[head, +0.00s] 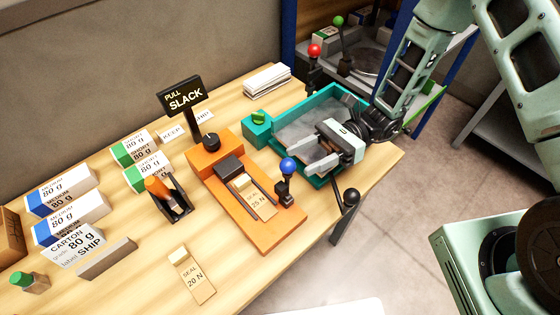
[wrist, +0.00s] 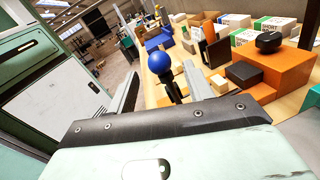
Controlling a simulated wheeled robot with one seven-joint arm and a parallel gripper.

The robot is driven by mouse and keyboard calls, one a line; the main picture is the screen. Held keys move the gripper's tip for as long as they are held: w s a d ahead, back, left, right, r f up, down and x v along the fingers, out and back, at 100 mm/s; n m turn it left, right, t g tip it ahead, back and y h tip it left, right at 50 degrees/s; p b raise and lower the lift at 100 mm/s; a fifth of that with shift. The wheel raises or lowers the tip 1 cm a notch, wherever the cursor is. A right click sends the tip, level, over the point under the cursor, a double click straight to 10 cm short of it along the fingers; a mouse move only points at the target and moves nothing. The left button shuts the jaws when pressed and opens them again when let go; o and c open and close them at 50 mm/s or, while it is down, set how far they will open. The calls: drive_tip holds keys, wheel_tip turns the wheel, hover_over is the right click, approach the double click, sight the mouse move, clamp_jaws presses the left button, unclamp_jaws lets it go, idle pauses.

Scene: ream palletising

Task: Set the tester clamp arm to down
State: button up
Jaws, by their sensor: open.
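The orange tester (head: 274,234) stands on the wooden table, with a seal strip marked 25 N on it. A blue ball knob (head: 288,165) tops a short black lever at the tester's right side, standing roughly upright; I take it for the clamp arm. My gripper (head: 306,154) is open and empty, just right of the blue knob, with its fingers pointing towards it. In the wrist view the blue knob (wrist: 160,62) shows between the two spread fingers (wrist: 160,78), seemingly ahead of the tips. I see no contact. The lever's foot is partly hidden in the wrist view.
A teal tray (head: 283,113) lies under and behind my gripper. A black-knobbed lever (head: 351,197) sticks out at the table's front edge. Paper reams (head: 62,190) stand at the left. A loose 20 N seal strip (head: 192,276) lies in front. A PULL SLACK sign (head: 181,96) stands behind the tester.

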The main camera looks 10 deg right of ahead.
sight(279, 185)
drive_tip(key=p+x, duration=0.2)
drive_tip(key=x, duration=0.4)
drive_tip(key=shift+s+a, duration=0.15)
drive_tip(key=shift+a, duration=0.2)
clamp_jaws()
